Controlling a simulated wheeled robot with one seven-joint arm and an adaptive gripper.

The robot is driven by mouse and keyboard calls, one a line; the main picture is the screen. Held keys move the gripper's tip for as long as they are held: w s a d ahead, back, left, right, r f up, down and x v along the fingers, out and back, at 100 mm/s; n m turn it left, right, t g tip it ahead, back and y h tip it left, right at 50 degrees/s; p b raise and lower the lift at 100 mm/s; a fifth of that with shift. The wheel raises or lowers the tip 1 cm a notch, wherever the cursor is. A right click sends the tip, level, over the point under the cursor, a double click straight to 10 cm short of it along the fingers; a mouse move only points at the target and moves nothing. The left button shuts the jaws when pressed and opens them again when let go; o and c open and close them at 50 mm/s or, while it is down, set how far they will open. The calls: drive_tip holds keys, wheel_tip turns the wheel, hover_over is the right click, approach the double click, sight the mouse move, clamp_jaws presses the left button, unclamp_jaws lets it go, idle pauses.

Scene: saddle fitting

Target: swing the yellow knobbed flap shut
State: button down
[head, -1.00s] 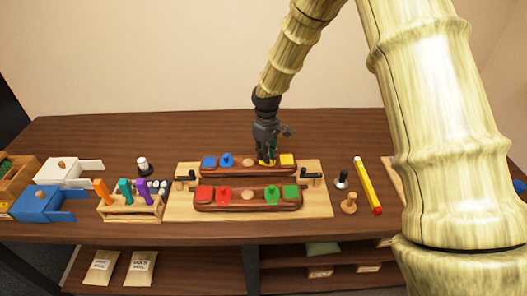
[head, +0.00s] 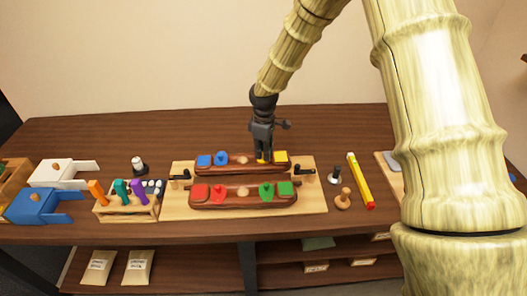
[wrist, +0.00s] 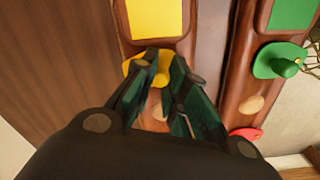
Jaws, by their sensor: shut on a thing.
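The yellow knobbed flap (wrist: 140,68) is on the far wooden bar (head: 228,171), just left of the yellow square (head: 281,157). In the wrist view the yellow square (wrist: 155,18) lies beyond the flap, with a strip of wood between them. My gripper (head: 263,158) is at the flap from above. In the wrist view my gripper (wrist: 158,72) has its fingers closed around the flap's knob, which they mostly hide. The flap's far edge shows past the fingertips.
The near bar (head: 240,205) carries red and green flaps and squares. A blue flap (head: 221,158) and blue square (head: 204,160) are at the far bar's left end. Black clamps (head: 304,175) flank the bars on the light board (head: 318,205). A yellow-red stick (head: 361,181) lies to the right.

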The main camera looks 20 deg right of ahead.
drive_tip(key=shift+w+r, duration=0.15)
drive_tip(key=c, duration=1.4)
unclamp_jaws()
drive_tip(key=shift+d, duration=0.1)
wheel_tip(320, 180, up, 12)
drive_tip(key=shift+f, duration=0.1)
